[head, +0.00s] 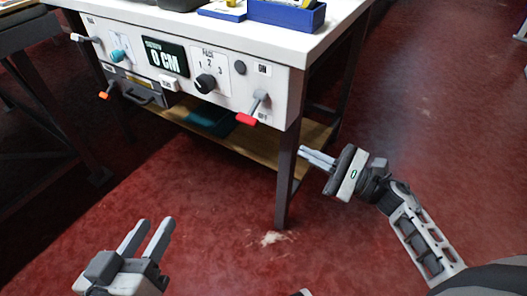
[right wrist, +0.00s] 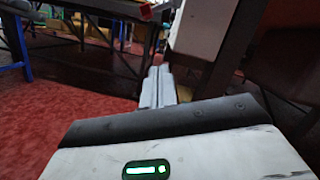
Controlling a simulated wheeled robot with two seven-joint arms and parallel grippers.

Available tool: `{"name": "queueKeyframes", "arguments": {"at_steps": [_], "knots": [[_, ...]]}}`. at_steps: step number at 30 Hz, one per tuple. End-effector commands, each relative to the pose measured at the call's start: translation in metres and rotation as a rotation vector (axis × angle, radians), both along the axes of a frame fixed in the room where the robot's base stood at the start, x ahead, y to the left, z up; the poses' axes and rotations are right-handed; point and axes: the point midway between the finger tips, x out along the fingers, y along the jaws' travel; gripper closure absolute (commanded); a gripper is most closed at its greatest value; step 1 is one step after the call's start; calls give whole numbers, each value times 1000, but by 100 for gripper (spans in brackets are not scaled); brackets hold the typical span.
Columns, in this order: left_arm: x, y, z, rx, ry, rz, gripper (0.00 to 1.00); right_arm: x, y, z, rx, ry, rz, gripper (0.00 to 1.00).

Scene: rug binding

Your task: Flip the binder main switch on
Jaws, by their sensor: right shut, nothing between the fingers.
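The binder's white front panel (head: 225,82) runs under the table top. At its right end is a grey lever with a red tip (head: 247,119), pointing down and outward. An "ON" label (head: 262,69) is above it; a lower label is partly hidden by the lever. My right gripper (head: 304,156) is shut and empty, below and right of the red lever, apart from it. Its closed fingers also show in the right wrist view (right wrist: 157,82). My left gripper (head: 154,221) is open and empty at the lower left, well away from the panel.
The panel also holds a display reading "0 CM" (head: 166,57), a black dial (head: 206,84), a teal knob (head: 118,56) and an orange-tipped lever (head: 105,95). A blue tray (head: 288,16) stands on top. A table leg (head: 286,180) is near my right gripper. Red floor is open in front.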

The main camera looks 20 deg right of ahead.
Motion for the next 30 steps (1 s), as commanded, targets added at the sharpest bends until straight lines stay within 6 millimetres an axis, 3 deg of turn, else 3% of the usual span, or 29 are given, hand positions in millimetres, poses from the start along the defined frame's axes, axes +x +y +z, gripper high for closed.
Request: {"name": "queueKeyframes", "arguments": {"at_steps": [16,30], "knots": [[0,-1,0,-7,-4,-3,64,6,6,-1,-52,-44,9,100],[0,-1,-1,-10,-4,-4,64,70,71,20,-50,-46,10,100]]}}
